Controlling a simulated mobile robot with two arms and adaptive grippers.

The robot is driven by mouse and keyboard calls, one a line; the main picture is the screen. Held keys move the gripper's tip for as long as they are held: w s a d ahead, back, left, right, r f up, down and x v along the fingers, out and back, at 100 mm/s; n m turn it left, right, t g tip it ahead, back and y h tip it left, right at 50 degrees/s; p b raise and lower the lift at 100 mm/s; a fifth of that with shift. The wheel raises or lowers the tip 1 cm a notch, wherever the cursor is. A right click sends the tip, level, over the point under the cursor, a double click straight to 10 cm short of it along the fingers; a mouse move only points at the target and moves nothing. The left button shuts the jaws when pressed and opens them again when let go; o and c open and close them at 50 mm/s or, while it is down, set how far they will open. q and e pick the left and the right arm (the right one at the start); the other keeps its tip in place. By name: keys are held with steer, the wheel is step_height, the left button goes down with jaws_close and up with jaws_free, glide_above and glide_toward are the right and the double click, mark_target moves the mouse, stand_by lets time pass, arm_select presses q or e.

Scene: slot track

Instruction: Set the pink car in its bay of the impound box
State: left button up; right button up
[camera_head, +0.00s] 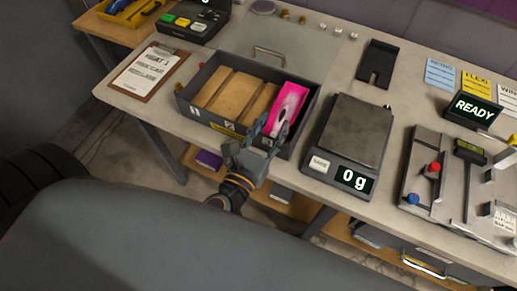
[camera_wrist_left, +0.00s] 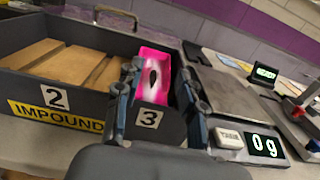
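The pink car (camera_head: 288,106) has a white patch along its top and sits in the right-hand bay of the dark impound box (camera_head: 181,101). In the left wrist view the car (camera_wrist_left: 154,75) is behind the front wall marked 3 (camera_wrist_left: 149,117). My left gripper (camera_head: 270,126) is at the front wall of the box, by that bay. In the left wrist view its fingers (camera_wrist_left: 158,68) are spread, one on each side of the car, with a visible gap at the right finger. Whether the left finger touches the car cannot be told. My right gripper is not in view.
Wooden blocks (camera_head: 235,97) lie in the other bays. A scale (camera_head: 357,130) reading 0 g stands close right of the box. A clipboard (camera_head: 146,73) lies to the left, and a clear lid-like panel with a handle (camera_head: 268,52) lies behind.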

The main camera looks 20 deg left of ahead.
arm_select(q)
steer(key=s+b, duration=0.1)
steer(key=s, duration=0.1)
steer(key=s+b, duration=0.2)
steer(key=s, duration=0.1)
steer(key=shift+s+a+f+b, duration=0.1)
steer(key=shift+s+f+b, duration=0.15)
steer(key=shift+s+b, duration=0.1)
steer(key=shift+s+r, duration=0.3)
steer(key=shift+s, duration=0.25)
stand_by(0.4)
